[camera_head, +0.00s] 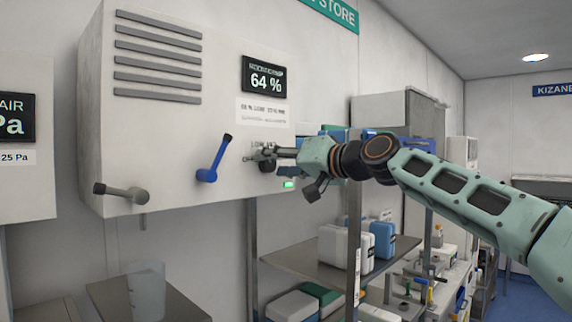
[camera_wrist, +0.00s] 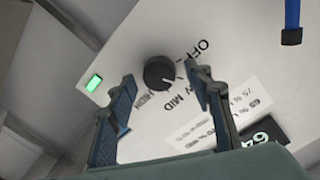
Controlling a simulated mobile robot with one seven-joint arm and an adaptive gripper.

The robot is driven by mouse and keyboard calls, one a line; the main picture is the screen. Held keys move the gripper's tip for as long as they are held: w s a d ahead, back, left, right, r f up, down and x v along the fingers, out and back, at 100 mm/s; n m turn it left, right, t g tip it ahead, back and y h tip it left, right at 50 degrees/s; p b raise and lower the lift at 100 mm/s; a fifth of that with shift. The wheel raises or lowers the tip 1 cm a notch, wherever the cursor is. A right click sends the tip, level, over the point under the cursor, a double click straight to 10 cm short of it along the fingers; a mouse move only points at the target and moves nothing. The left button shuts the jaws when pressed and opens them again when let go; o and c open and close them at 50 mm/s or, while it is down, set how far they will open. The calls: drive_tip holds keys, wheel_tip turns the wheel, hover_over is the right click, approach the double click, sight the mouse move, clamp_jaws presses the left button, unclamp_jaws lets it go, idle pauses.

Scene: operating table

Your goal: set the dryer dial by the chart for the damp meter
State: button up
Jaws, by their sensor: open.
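The damp meter display (camera_head: 264,77) reads 64 % in the head view. A white chart (camera_head: 262,111) sits below it, its print too small to read surely. In the wrist view the dryer dial (camera_wrist: 157,71) is a round black knob with OFF, MID and HIGH lettering and a partly covered label around it. A pale mark on the knob points toward the lower right; I cannot tell which label it meets. My gripper (camera_wrist: 162,76) is open, its fingers on either side of the dial, with no clear contact.
A blue lever (camera_head: 214,158) and a grey lever (camera_head: 121,192) stick out from the cabinet front (camera_head: 165,135), left of the dial. A green light (camera_head: 288,184) glows below my gripper. A shelf (camera_head: 315,262) with containers stands below right.

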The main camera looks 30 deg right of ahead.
drive_tip(key=v, duration=1.1)
drive_tip(key=shift+s, duration=0.4)
drive_tip(key=shift+d, duration=0.15)
drive_tip(key=s+a+f+n+g, duration=0.1)
drive_tip(key=s+a+f+g, duration=0.1)
drive_tip(key=s+a+f, duration=0.4)
drive_tip(key=s+a+f+n+g, duration=0.2)
drive_tip(key=s+a+f+g, duration=0.1)
drive_tip(key=a+f, duration=0.55)
drive_tip(key=s+a+f+g+h, duration=0.2)
drive_tip(key=s+f, duration=0.3)
drive_tip(key=f, duration=0.7)
drive_tip(key=s+a+f+g+h, duration=0.3)
drive_tip(key=s+a+f+g, duration=0.1)
drive_tip(key=f, duration=0.7)
drive_tip(key=shift+s+f+p, duration=0.35)
drive_tip(key=shift+s, duration=0.35)
